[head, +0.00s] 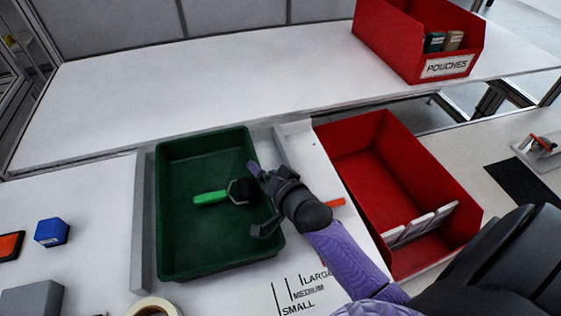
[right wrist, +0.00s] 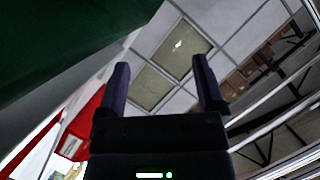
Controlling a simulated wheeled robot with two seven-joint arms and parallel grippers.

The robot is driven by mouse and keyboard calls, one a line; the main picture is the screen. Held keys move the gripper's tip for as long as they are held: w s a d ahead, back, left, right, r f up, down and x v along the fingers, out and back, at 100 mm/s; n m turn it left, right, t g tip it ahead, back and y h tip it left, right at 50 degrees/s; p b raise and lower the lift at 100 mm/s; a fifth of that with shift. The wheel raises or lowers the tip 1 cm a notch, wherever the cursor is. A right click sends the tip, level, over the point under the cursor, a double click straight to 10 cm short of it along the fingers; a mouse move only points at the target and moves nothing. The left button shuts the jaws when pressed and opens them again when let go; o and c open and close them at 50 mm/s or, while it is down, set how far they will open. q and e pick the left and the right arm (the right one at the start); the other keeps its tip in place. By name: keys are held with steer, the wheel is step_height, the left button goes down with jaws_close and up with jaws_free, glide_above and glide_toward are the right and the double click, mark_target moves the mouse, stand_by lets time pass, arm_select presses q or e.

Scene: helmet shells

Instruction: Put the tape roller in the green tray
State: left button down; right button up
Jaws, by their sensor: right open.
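The green tray (head: 170,150) stands on the table at centre left. A tape roller with a bright green handle (head: 211,198) and a dark head lies inside it, right of the middle. My right gripper (head: 258,201) is over the tray's right side, its open fingers pointing left towards the roller's head. I cannot tell whether a finger touches the head. In the right wrist view, the open fingers (right wrist: 160,92) have nothing between them, and a dark green surface fills the upper left. My left gripper is not in view.
A red bin (head: 345,135) with white items stands right of the tray. Another red bin (head: 388,40), labelled POUCHES, is on the rear shelf. A blue block (head: 52,232) and a tape roll (head: 155,307) lie left and in front. An orange piece (head: 336,202) shows beside my right gripper.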

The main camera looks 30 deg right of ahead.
steer(key=p+v, duration=0.2)
steer(key=v, duration=0.7)
steer(key=shift+s, duration=0.2)
